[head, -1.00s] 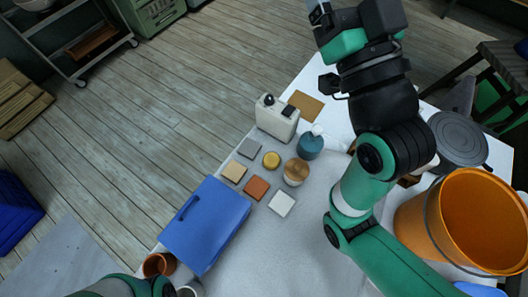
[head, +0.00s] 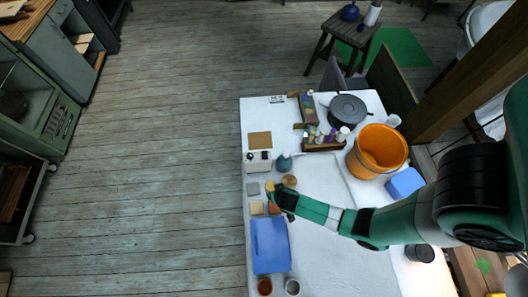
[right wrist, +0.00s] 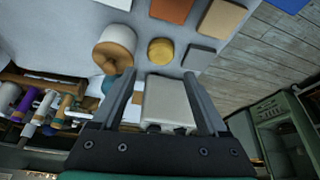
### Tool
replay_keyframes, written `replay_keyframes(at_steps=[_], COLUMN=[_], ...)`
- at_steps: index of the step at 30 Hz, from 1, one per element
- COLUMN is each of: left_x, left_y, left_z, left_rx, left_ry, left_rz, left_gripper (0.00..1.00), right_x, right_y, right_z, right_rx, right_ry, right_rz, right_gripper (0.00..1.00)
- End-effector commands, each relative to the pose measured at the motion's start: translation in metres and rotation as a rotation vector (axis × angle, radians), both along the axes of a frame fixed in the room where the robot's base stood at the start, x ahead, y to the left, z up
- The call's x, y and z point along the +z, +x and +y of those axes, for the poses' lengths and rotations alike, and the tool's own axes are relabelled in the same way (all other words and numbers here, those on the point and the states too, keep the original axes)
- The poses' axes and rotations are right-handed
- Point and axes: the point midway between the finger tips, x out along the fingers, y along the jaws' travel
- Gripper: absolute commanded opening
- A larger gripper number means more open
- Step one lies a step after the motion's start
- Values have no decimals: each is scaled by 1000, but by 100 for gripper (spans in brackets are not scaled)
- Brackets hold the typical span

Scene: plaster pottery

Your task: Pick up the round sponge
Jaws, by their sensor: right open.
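The round sponge (right wrist: 160,50) is a small yellow disc lying flat on the table in the right wrist view. In the head view the round sponge (head: 270,186) shows as a small yellow spot beside my right gripper (head: 277,194). In the right wrist view my right gripper (right wrist: 160,82) is open and empty. The sponge lies just beyond its fingertips, roughly centred between them. The fingers do not touch it. My left gripper is in no current view.
A wooden-topped round pot (right wrist: 117,45) stands close to the sponge. Grey (right wrist: 198,57), tan (right wrist: 222,17) and terracotta (right wrist: 172,8) square tiles lie around it. A pale box (right wrist: 168,103) stands between the finger lines. A blue case (head: 270,245) lies toward the table's front.

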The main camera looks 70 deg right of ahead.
Motion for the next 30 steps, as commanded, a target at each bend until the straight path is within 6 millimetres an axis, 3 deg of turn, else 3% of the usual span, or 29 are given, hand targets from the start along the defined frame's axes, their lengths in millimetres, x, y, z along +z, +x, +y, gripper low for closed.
replay_keyframes(at_steps=[12,19,27,30], left_x=[-63,-64,-86,-89], left_y=[0,0,0,0], left_z=[0,0,0,0], left_rx=[0,0,0,0], left_ry=[0,0,0,0], left_rz=[1,0,0,0], left_gripper=[0,0,0,0], right_x=[-58,-61,-100,-106], right_y=[16,20,33,35], right_z=[-18,-22,-36,-39], right_rx=[0,3,3,3], right_ry=[0,0,0,0], right_rz=[-3,-4,-4,-4], right_gripper=[77,77,77,77])
